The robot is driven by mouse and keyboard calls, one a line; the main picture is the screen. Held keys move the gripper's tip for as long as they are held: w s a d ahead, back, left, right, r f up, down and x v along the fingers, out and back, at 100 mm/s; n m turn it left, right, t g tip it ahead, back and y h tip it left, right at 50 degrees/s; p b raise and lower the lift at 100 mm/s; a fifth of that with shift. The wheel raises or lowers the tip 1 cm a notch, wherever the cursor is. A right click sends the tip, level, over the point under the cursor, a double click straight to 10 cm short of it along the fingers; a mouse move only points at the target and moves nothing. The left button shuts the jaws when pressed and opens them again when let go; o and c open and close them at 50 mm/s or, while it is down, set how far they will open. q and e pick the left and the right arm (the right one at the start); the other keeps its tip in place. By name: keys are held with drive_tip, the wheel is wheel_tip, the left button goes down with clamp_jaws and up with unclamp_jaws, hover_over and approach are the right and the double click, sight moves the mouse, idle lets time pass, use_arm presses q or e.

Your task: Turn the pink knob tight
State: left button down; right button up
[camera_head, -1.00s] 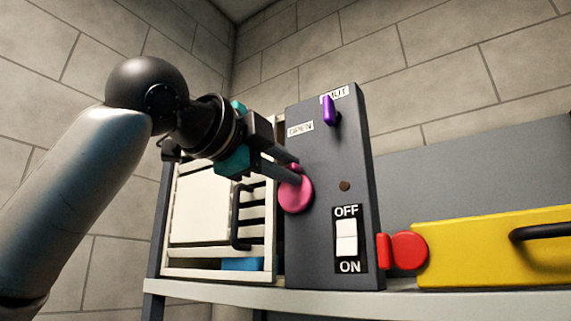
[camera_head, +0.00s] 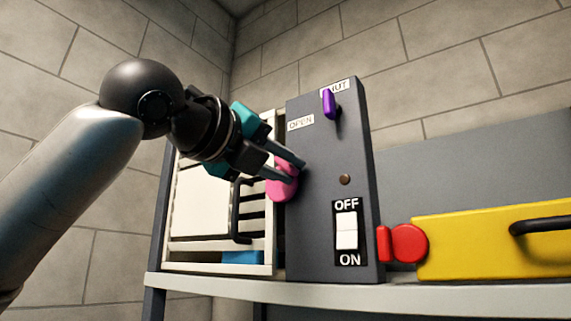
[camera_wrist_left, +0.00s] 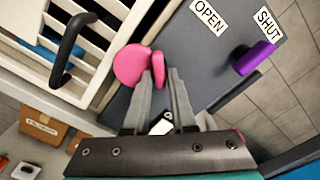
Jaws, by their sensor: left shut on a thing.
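The pink knob (camera_head: 277,189) is at the left edge of the dark grey panel (camera_head: 315,190). In the wrist view the knob (camera_wrist_left: 133,65) shows a round disc and a raised grip piece. My left gripper (camera_head: 296,171) comes from the left with its fingers pointing at the knob. In the wrist view my left gripper (camera_wrist_left: 160,75) is shut on the grip piece between its fingertips. The fingers hide part of the knob in the head view. My right gripper is not in view.
A purple lever (camera_head: 330,102) by the OPEN and SHUT labels is above the knob. A white switch (camera_head: 346,231) is lower right. A slatted white door with a black handle (camera_head: 237,212) stands close on the left. A yellow box (camera_head: 490,246) is at right.

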use_arm(q)
drive_tip(key=m, duration=0.4)
drive_tip(key=shift+w+a+f+m, duration=0.1)
drive_tip(key=shift+f+m, duration=0.05)
drive_tip(key=shift+m, duration=0.15)
drive_tip(key=shift+w+a+m, duration=0.1)
drive_tip(key=shift+a+m, duration=0.05)
drive_tip(key=shift+m, duration=1.85)
drive_tip(key=shift+f, duration=0.1)
drive_tip(key=c, duration=0.9)
unclamp_jaws()
drive_tip(key=shift+o, duration=0.2)
drive_tip(key=shift+a, duration=0.1)
drive_tip(key=b+v, duration=0.3)
drive_tip(key=v, duration=1.2)
drive_tip(key=shift+b, duration=0.35)
